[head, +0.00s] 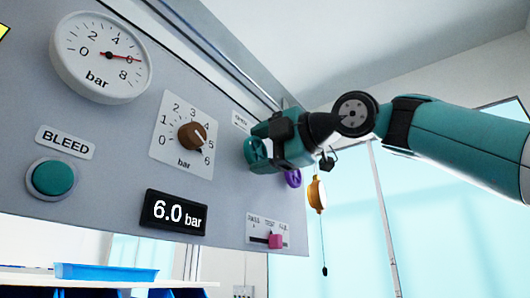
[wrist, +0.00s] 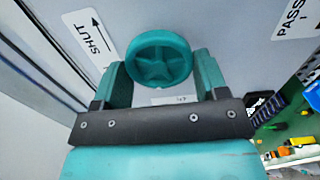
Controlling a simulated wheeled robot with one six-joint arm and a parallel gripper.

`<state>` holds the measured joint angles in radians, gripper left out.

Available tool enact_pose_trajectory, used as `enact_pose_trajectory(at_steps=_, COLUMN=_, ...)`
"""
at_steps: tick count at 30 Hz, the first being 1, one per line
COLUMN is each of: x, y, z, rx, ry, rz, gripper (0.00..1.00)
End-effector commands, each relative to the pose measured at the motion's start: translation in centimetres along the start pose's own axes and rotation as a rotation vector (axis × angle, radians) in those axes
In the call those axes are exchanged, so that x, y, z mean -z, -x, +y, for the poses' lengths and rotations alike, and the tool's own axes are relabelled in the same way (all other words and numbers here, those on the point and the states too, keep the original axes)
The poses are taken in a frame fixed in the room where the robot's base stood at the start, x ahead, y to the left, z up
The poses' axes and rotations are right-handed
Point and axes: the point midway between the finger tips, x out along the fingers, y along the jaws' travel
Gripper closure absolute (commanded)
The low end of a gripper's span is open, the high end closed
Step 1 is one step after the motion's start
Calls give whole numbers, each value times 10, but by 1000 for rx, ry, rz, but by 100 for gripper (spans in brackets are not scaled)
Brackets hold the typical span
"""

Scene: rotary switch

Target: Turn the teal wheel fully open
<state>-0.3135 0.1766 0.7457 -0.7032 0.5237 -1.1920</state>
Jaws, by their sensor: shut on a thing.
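The teal wheel (wrist: 158,59) is a round handwheel with a star-shaped middle, near the top centre of the wrist view. It also shows in the head view (head: 256,154) on the right part of the grey panel, partly covered by my gripper. My gripper (wrist: 160,82) is shut on the wheel, one teal finger at each side of its rim. A white label reading SHUT (wrist: 88,35) with an arrow is left of the wheel in the wrist view.
The grey panel (head: 110,190) carries a gauge (head: 101,57), a brown knob (head: 192,136), a teal BLEED button (head: 53,178), a 6.0 bar display (head: 175,212) and a pink slider (head: 275,241). An orange pendant (head: 316,194) hangs to the right.

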Motion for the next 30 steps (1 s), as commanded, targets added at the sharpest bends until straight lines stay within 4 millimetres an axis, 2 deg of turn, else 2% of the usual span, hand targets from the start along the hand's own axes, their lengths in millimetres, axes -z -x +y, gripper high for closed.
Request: enact_pose_trajectory(at_steps=30, x=0, y=0, z=-4, rx=-1, ry=965, rz=4, gripper=57)
